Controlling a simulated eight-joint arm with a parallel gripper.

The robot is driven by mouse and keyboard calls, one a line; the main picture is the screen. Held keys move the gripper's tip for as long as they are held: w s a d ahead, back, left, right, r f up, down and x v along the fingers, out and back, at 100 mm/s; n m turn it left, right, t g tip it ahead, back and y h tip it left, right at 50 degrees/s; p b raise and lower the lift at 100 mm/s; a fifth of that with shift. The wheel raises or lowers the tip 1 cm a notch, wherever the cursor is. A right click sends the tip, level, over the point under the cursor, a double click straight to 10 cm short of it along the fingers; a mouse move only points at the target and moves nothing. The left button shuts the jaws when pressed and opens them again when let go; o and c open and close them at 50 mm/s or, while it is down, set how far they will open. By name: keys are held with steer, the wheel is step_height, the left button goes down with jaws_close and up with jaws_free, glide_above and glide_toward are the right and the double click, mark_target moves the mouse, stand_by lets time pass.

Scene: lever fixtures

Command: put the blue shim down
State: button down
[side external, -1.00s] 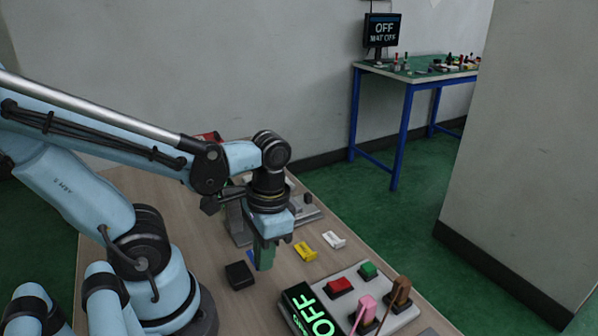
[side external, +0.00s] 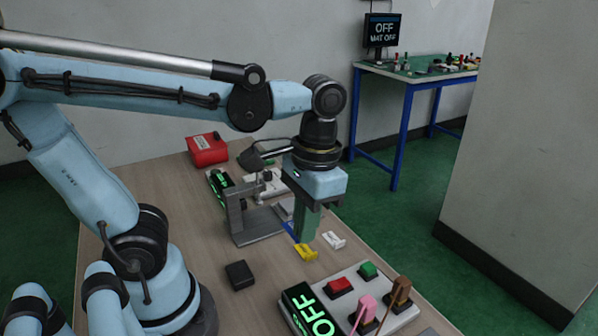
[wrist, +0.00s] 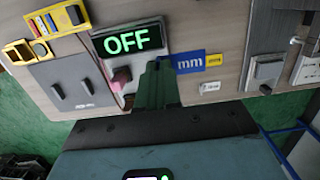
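The blue shim (wrist: 188,63) is a flat piece with "mm" on it, jutting from between the green fingers of my gripper (wrist: 158,66) in the wrist view. In the side view only a thin blue strip of it (side external: 289,231) shows beside my gripper (side external: 304,239), which points down and is shut on it. I see no clear contact between the shim and the table. The yellow shim (side external: 306,252) is just below the fingertips in the side view; the white shim (side external: 333,240) lies to its right on the wooden table (side external: 190,225).
A grey fixture (side external: 262,224) stands left of my gripper. A black block (side external: 239,274) is nearer the camera. A lever panel (side external: 350,283) with red and green buttons and a lit OFF display (side external: 300,307) is in front. A red box (side external: 207,150) stands at the back.

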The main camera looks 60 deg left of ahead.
steer(key=w+a+r, duration=0.3)
steer(key=w+a, duration=0.2)
steer(key=w, duration=0.5)
steer(key=a+f, duration=0.3)
steer(key=a, duration=0.2)
steer(key=a+f, duration=0.3)
steer(key=a, duration=0.3)
steer(key=a+f, duration=0.4)
steer(key=a, duration=0.1)
steer(key=shift+w+a, duration=0.1)
steer(key=shift+a, duration=0.25)
steer(key=shift+f, duration=1.85)
steer(key=shift+f, duration=0.6)
steer(key=c, duration=1.3)
jaws_free()
steer(key=shift+c, duration=0.2)
steer(key=shift+r, duration=0.1)
